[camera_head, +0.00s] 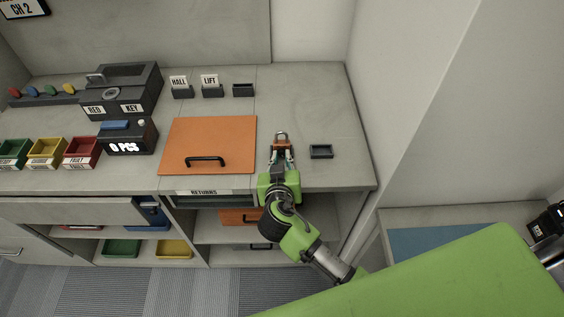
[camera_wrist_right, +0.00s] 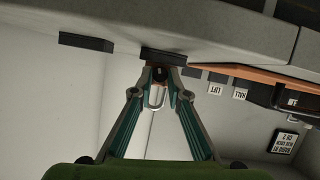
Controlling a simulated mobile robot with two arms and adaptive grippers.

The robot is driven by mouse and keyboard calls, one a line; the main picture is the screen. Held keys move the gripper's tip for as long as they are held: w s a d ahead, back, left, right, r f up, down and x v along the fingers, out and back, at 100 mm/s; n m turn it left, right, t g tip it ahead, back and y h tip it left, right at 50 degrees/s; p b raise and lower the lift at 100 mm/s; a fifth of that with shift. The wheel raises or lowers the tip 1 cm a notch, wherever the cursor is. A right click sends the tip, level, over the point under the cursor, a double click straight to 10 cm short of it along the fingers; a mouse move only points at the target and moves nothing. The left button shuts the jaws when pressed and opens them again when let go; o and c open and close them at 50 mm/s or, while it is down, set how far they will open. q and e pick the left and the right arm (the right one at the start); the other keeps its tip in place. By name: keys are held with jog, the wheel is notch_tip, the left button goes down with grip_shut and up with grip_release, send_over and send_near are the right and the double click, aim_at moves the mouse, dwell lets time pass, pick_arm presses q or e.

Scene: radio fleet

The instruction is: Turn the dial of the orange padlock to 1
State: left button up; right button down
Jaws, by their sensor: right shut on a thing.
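The orange padlock (camera_head: 281,143) is on the counter to the right of the orange panel, with its metal shackle pointing to the back. My right gripper (camera_head: 282,157) reaches over the counter's front edge and is shut on the padlock. In the right wrist view the gripper's fingertips (camera_wrist_right: 160,75) close around the padlock's body, and the bright shackle (camera_wrist_right: 157,98) shows between the fingers. The dial and its number cannot be read in either view. My left gripper is not in view.
A small dark tray (camera_head: 321,151) lies just right of the gripper. The orange panel (camera_head: 222,133) with a black handle is to the left. HALL (camera_head: 180,90) and LIFT (camera_head: 211,90) holders stand behind. The counter's back right is clear.

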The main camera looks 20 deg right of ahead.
jog(key=shift+w+a+n+h+b, duration=0.1)
jog(key=shift+a+n+h+b, duration=0.15)
jog(key=shift+n+h+b, duration=0.95)
jog(key=shift+n, duration=0.3)
jog(key=c, duration=2)
grip_release()
jog(key=shift+o, duration=0.2)
jog(key=v, duration=1.2)
jog(key=shift+r, duration=0.2)
jog(key=shift+d+p, duration=0.1)
jog(key=shift+p, duration=0.2)
